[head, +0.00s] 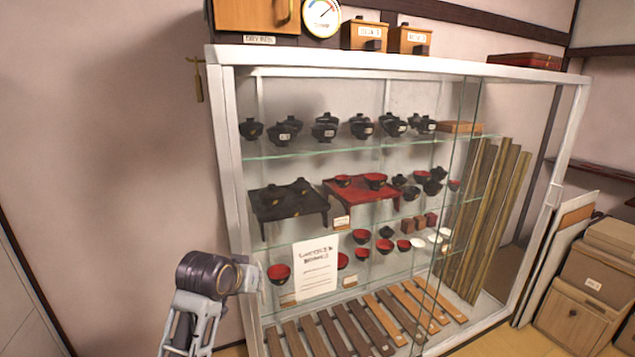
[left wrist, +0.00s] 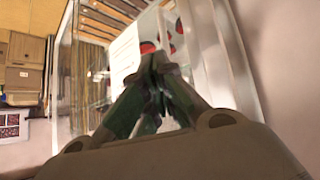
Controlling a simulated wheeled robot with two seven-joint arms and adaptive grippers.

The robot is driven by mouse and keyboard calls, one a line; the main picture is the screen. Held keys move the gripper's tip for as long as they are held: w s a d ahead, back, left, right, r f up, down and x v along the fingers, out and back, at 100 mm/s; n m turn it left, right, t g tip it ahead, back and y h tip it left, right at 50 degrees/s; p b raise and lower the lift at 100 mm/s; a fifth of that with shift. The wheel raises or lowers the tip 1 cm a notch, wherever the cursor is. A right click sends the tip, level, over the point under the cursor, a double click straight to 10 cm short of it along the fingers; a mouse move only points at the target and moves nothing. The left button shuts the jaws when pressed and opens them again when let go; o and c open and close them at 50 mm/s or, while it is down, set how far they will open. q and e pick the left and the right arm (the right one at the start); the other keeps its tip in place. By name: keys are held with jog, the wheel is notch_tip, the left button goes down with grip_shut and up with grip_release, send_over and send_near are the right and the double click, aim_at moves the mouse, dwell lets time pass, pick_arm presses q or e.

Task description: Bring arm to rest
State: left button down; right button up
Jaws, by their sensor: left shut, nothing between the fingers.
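My left arm comes up from the bottom left in the head view, in front of the pale wall and beside the left post of a glass display cabinet (head: 231,160). My left gripper (head: 252,277) is small and partly hidden behind the wrist there, close to the cabinet's left front edge. In the left wrist view the gripper's fingers (left wrist: 160,62) meet at their tips with nothing held. The cabinet's glass and a white sign (left wrist: 125,55) show beyond them. Whether the gripper touches the cabinet cannot be told. My right gripper is not in view.
The cabinet holds black and red bowls, small trays, a white notice (head: 316,270) and wooden slats. Wooden boxes (head: 365,35) and a dial scale (head: 321,18) stand on top. A brass hook (head: 198,80) hangs left of it. Bare wall (head: 100,150) fills the left side.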

pick_arm(q)
jog(key=s+a+f+g+y, duration=0.1)
jog(key=s+a+f+g, duration=0.2)
jog(key=s+f, duration=0.95)
jog(key=s+a+f+g+y, duration=0.15)
jog(key=s+a+f, duration=0.25)
jog(key=s+f, duration=0.9)
jog(key=s+f+g, duration=0.1)
jog(key=s+f, duration=0.2)
jog(key=f, duration=1.2)
jog(key=s+f+g, duration=0.1)
jog(key=s+f, duration=0.1)
jog(key=f, duration=1.4)
jog(key=s+a+f, duration=0.2)
jog(key=s+f, duration=0.7)
jog(key=s, duration=0.2)
jog(key=s+a+f+m+g, duration=0.1)
jog(key=s+f, duration=0.9)
jog(key=s, duration=0.1)
jog(key=shift+s+a, duration=0.25)
jog(key=shift+a, duration=0.15)
jog(key=shift+g+h, duration=0.25)
